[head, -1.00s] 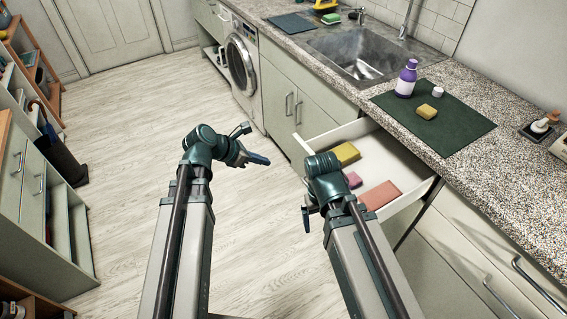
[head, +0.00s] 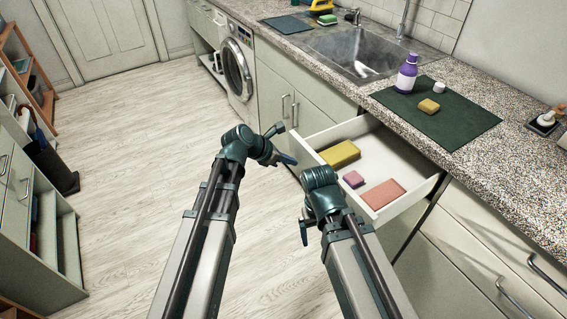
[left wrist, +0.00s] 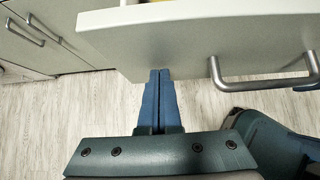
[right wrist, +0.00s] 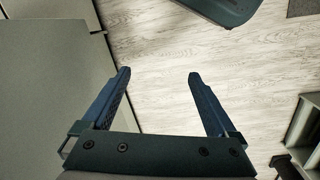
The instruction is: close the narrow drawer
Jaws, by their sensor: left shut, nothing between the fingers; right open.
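The narrow drawer (head: 408,206) is pulled out from under the counter, with its white inside showing. A yellow sponge (head: 341,154), a small pink block (head: 353,179) and a salmon block (head: 383,195) lie in it. My left gripper (head: 287,159) is shut and empty, close to the drawer front. In the left wrist view its fingertips (left wrist: 159,73) are at the front panel's (left wrist: 170,45) lower edge, left of the bar handle (left wrist: 262,85); I cannot tell if they touch. My right gripper (right wrist: 159,73) is open and empty, over the floor; in the head view its arm covers part of the drawer front.
Closed cabinet doors (head: 272,97) stand beyond the drawer. The floor (head: 130,170) at left is clear.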

